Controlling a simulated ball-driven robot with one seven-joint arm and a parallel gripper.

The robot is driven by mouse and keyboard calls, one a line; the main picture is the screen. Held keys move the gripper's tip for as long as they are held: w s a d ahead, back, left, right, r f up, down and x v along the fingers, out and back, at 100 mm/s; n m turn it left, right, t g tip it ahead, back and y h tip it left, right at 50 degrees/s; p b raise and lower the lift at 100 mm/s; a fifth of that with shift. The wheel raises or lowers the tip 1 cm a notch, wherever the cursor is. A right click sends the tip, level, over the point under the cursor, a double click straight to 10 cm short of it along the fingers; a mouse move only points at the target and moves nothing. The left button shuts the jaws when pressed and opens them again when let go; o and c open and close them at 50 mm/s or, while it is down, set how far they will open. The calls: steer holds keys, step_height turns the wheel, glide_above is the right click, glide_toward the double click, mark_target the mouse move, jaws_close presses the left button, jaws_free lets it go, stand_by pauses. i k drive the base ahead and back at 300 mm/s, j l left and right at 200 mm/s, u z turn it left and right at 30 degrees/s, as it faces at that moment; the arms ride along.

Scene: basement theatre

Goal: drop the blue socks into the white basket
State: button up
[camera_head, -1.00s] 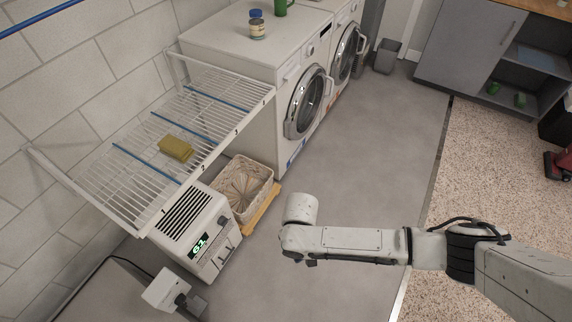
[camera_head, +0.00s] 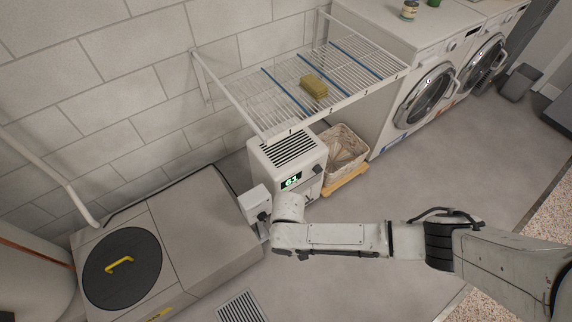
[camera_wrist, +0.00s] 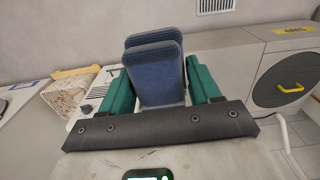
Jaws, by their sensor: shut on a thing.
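My gripper (camera_wrist: 160,82) shows in the wrist view with its two teal fingers shut on the blue socks (camera_wrist: 155,62). The socks are a folded pair, standing up between the fingers. In the head view my gripper and the socks are hidden behind my arm. The white basket (camera_head: 345,148) is a pale woven basket with an open top, under the front edge of the rack. It also shows in the wrist view (camera_wrist: 68,96), to the left of my gripper and apart from it.
A wire rack (camera_head: 280,90) holding a yellow sponge (camera_head: 313,85) overhangs the basket's area. A white dehumidifier (camera_head: 287,152) stands left of the basket, and a washing machine (camera_head: 400,110) right. A grey cabinet with a round lid (camera_head: 122,268) is at left.

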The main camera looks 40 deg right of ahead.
mark_target(335, 162)
steer(key=l+u, duration=0.35)
steer(key=l, duration=0.4)
steer(key=l+u, duration=0.3)
steer(key=l, duration=0.4)
steer(key=k+l+u, duration=0.1)
steer(key=l+u, duration=0.25)
steer(key=l, duration=0.4)
steer(key=k+l, duration=0.1)
steer(key=l, duration=0.45)
steer(key=k+l, duration=0.1)
steer(key=l, duration=0.4)
